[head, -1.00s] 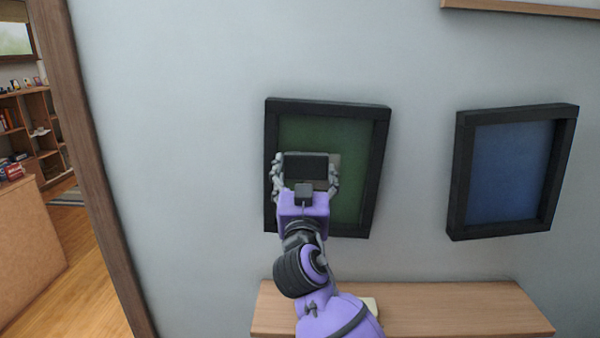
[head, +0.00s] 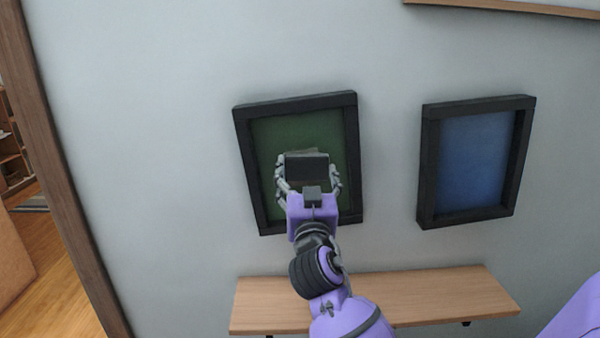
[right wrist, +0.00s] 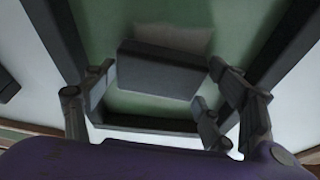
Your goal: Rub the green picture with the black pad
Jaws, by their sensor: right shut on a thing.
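The green picture (head: 287,130) hangs on the wall in a black frame. In the right wrist view the pad (right wrist: 158,70) sits between the fingers, over the green surface (right wrist: 115,20). A pale greyish patch (right wrist: 175,32) shows on the green just beyond the pad. I cannot tell whether the pad touches the picture. My left gripper is out of view.
A blue picture (head: 472,165) in a black frame hangs to the right. A wooden shelf (head: 440,295) juts out below the pictures. Another wooden ledge (head: 510,8) is at the top right. A brown wooden trim (head: 55,170) edges the wall at left.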

